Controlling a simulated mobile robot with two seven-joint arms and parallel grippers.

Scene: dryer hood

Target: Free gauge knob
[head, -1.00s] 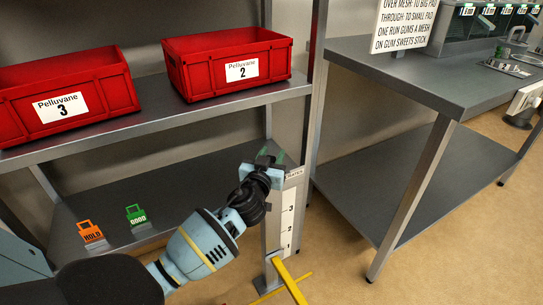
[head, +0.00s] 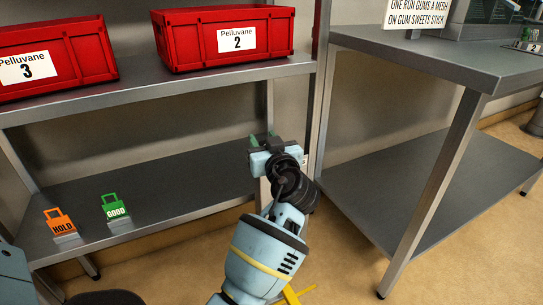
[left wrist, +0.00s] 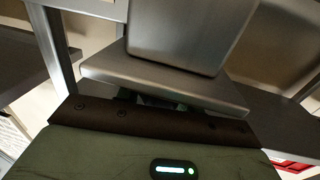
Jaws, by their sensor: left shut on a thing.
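My left gripper (head: 262,140) reaches up to the top of the gauge post (head: 264,192) at the front right end of the shelf rack. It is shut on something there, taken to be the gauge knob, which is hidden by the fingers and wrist. In the left wrist view, a grey metal plate (left wrist: 165,82) and a metal block (left wrist: 185,38) lie right in front of the gripper's dark front edge. My right gripper is not in view.
Red Pelluvane crates 3 (head: 55,62) and 2 (head: 224,38) stand on the upper shelf. An orange HOLD tag (head: 61,223) and a green GOOD tag (head: 115,207) stand on the lower shelf. A grey table (head: 440,62) is to the right, with floor between.

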